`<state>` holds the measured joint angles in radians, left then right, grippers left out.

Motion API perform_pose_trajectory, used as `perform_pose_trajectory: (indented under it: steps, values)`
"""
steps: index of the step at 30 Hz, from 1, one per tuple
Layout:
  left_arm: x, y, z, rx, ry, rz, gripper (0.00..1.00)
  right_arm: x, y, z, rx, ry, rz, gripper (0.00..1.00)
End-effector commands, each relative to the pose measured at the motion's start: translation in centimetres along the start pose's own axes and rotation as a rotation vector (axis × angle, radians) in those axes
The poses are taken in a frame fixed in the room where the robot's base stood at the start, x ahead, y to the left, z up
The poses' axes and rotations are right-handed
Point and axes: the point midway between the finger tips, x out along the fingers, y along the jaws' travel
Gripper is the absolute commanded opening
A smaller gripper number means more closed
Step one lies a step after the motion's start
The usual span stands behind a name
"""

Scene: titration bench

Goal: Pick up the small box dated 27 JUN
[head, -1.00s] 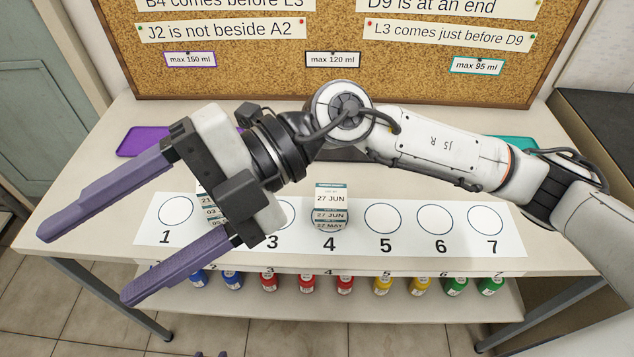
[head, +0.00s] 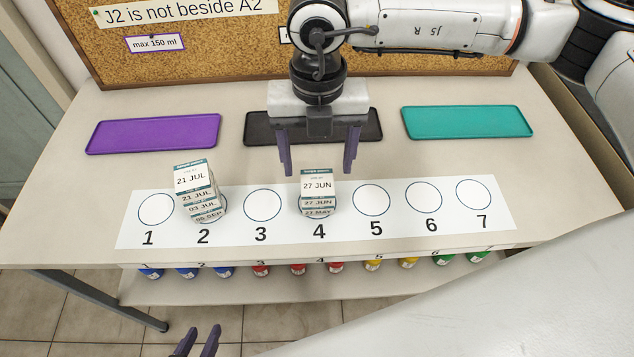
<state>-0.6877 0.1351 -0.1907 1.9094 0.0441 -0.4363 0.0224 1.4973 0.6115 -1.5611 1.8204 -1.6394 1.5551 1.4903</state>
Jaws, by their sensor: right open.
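The small box dated 27 JUN (head: 317,187) is white with a dark teal band. It tops a short stack on circle 4, above a box whose front reads 27 MAY (head: 318,212). My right gripper (head: 318,168) is open and empty, fingers pointing down, just behind and above that stack. One finger is left of the box and one right of it in the picture; neither visibly touches it. My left gripper (head: 203,335) shows only its purple fingertips at the bottom edge, a little apart, with nothing seen between them.
Another stack stands on circle 2, topped by a 21 JUL box (head: 191,179). Other circles on the white numbered strip (head: 282,232) are empty. Purple (head: 154,133), black (head: 260,128) and teal (head: 467,122) trays lie behind. Several coloured bottles (head: 262,270) stand on the lower shelf.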

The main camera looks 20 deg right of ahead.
Motion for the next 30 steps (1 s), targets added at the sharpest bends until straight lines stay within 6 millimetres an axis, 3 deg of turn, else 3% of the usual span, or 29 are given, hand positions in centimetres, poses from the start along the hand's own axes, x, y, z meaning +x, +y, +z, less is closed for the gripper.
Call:
perform_pose_trajectory:
  steps: [9,17,25,30]
  values:
    - [-0.8,0.1,-0.7,0.0,-0.001,0.0,0.31,4.2,0.1,-0.9,-0.001,0.004,-0.001,0.67]
    - [-0.7,0.1,-0.7,0.0,-0.001,0.0,0.31,4.6,0.1,-0.8,-0.002,0.002,0.001,0.67]
    - [-0.7,0.1,-0.7,0.0,0.0,0.0,0.31,4.6,0.1,-0.8,-0.002,0.002,0.001,0.25]
    - [-0.7,0.1,-0.7,0.0,0.0,0.0,0.31,4.6,0.1,-0.8,-0.002,0.002,0.001,0.22]
